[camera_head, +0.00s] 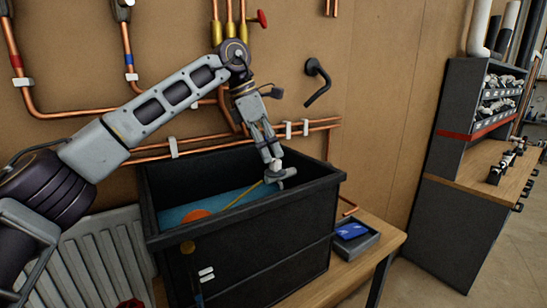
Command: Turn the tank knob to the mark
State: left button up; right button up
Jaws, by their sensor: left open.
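The black tank (328,184) stands on a wooden bench, open at the top. Inside are blue water (228,198), an orange float (196,215) and a thin brass rod (246,195) running to a grey valve fitting (287,174) at the right. My left gripper (272,160) points down over the tank's right part, open, its fingertips close to a small pale piece on top of that fitting. I cannot tell whether they touch it. I cannot make out a mark. My right gripper is not in view.
Copper pipes (170,147) run along the wall behind the tank. A black lever handle (317,82) sticks out above right, and a red valve handle (260,18) higher up. A tray (365,243) with a blue item lies right of the tank. A white radiator (100,262) stands at left.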

aim_at(275, 160)
pick_arm(q)
jog(key=shift+x, duration=1.75)
jog(key=c, duration=1)
